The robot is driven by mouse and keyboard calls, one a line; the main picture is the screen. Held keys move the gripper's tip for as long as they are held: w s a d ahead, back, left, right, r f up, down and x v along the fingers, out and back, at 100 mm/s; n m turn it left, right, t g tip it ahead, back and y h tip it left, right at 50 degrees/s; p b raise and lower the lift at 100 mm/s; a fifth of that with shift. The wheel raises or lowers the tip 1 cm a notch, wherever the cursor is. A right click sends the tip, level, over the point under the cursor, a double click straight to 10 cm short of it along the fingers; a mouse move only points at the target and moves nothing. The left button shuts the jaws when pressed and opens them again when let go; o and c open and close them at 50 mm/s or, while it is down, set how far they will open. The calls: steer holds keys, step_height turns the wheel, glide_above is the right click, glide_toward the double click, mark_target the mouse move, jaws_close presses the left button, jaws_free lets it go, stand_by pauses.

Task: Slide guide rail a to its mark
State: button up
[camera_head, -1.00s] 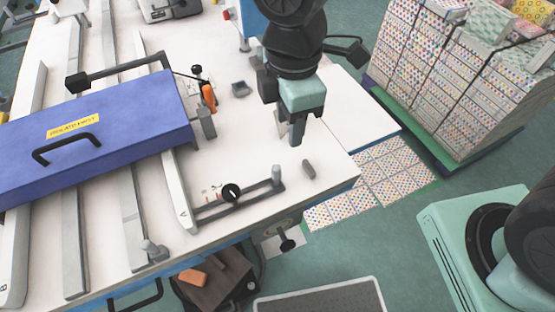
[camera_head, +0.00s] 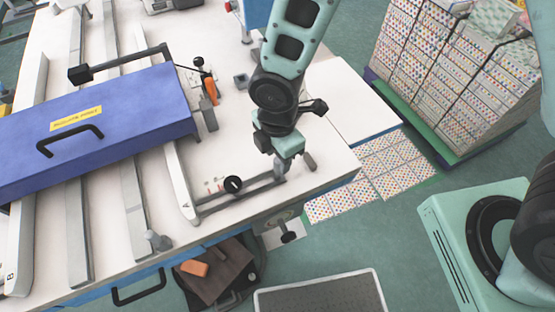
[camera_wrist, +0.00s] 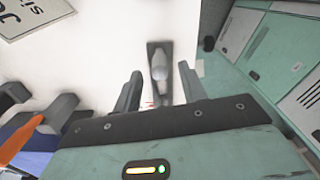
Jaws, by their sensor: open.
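Guide rail a (camera_head: 181,190) is the pale rail with a dark letter on its near end, beside the blue cover. A dark bar (camera_head: 245,199) runs from its near end to the right, ending in an upright grey peg close to my gripper. Small red marks (camera_head: 214,184) lie on the table beside a black knob (camera_head: 232,184); I cannot tell which is the rail's mark. My gripper (camera_head: 284,170) is low over the bar's right end. In the wrist view my open gripper (camera_wrist: 160,84) has a finger on each side of the grey peg (camera_wrist: 160,64), not visibly touching it.
The blue cover (camera_head: 130,125) with a black handle lies across several rails at left. A small grey block (camera_head: 309,161) is right of my gripper. The white table (camera_head: 335,150) is clear further right.

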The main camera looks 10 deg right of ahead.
mark_target(275, 161)
steer(key=shift+f, duration=1.6)
jaws_close()
steer(key=shift+s+a, duration=0.1)
steer(key=shift+a, duration=0.25)
jaws_free()
step_height(275, 161, up, 17)
steer(key=shift+r+b, duration=0.2)
steer(key=shift+b, duration=0.15)
